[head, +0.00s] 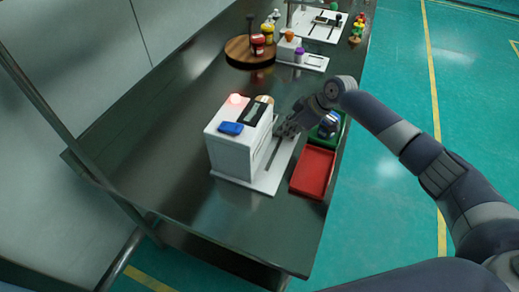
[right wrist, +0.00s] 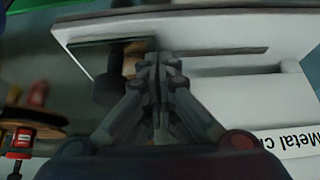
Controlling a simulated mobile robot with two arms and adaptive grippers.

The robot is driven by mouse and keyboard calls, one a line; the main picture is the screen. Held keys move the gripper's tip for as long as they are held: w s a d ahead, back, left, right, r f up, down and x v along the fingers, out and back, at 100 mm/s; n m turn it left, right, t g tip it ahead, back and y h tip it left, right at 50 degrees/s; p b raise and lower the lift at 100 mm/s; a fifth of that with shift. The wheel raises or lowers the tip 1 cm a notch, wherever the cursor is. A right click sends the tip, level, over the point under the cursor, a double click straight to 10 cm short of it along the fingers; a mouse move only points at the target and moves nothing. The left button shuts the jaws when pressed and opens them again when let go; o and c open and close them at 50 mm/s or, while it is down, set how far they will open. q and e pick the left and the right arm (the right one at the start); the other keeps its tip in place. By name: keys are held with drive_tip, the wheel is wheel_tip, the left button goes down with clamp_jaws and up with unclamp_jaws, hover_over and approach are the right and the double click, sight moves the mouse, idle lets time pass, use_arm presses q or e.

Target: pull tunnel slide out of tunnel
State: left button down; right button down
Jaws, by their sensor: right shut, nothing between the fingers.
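The white box-shaped tunnel (head: 232,157) stands on a white base plate (head: 268,184) on the table. A red light glows on its top, beside a blue block and a dark panel. My right gripper (head: 288,130) is beside the tunnel's right side, low over the base plate. In the right wrist view its fingers (right wrist: 160,64) are together and empty, over the white plate (right wrist: 225,30) with its long slot. A dark flat piece (right wrist: 88,55) with a dark upright post lies left of the fingertips; I cannot tell whether it is the slide. My left gripper is out of view.
A red tray (head: 313,172) and a green tray (head: 340,124) holding a dark blue item lie right of the tunnel, near the table edge. A round wooden stand (head: 240,50) with bottles and another white plate are farther back. The table's front left is clear.

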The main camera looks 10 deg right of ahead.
drive_tip(key=p+v, duration=0.8)
drive_tip(key=v, duration=0.1)
idle(0.3)
drive_tip(key=shift+s, duration=0.2)
